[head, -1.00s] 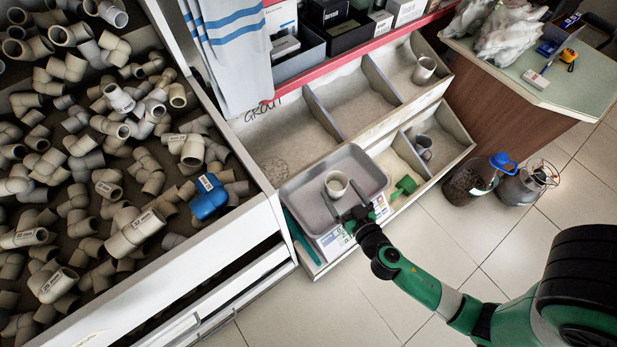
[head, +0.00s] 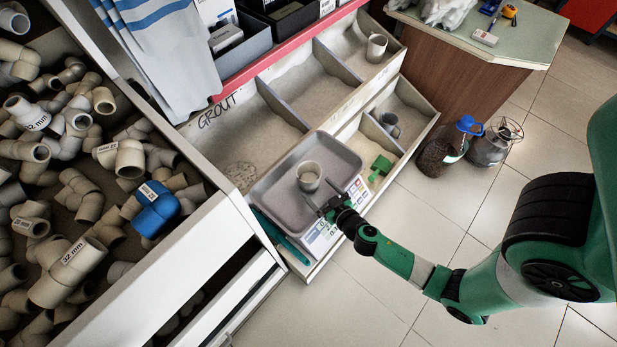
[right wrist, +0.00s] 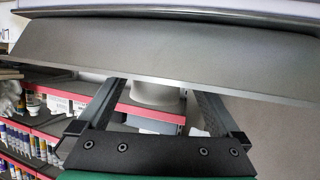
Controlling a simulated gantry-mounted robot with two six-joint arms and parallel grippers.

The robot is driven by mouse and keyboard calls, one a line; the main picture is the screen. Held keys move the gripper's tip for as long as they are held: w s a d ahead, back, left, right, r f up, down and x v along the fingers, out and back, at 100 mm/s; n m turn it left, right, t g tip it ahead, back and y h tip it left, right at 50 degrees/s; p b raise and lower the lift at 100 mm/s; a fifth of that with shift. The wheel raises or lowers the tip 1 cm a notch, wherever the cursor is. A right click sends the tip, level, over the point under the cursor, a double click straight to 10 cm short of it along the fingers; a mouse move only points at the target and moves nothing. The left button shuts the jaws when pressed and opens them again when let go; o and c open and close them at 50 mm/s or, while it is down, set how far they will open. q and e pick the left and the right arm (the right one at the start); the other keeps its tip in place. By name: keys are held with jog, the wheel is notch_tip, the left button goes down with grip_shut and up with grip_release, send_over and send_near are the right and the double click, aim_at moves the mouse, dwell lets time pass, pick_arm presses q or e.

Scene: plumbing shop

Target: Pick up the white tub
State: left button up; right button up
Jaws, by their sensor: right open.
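The white tub (head: 309,177), a small round open-topped vessel, stands upright on the grey tray (head: 268,196) of a scale. My right gripper (head: 328,207) is at the tray's front right edge, open and empty, with its fingers toward the tub. In the right wrist view the tub (right wrist: 155,93) shows between the two open fingers, partly covered by a grey panel edge. I cannot tell whether the fingers touch the tub or tray. My left gripper is not in view.
Bins with pale powder hold a light mug (head: 376,47) and a grey mug (head: 389,123). A green scoop (head: 379,167) lies right of the tray. Pipe fittings (head: 70,265) fill the left drawer. Blue-capped container (head: 440,155) stands on the floor.

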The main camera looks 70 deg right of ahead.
aim_at(315, 186)
jog(key=x, duration=0.5)
jog(key=shift+d, duration=0.15)
jog(key=shift+f, duration=0.1)
jog(key=shift+s, duration=0.1)
jog(key=shift+c, duration=0.3)
jog(key=c, duration=1)
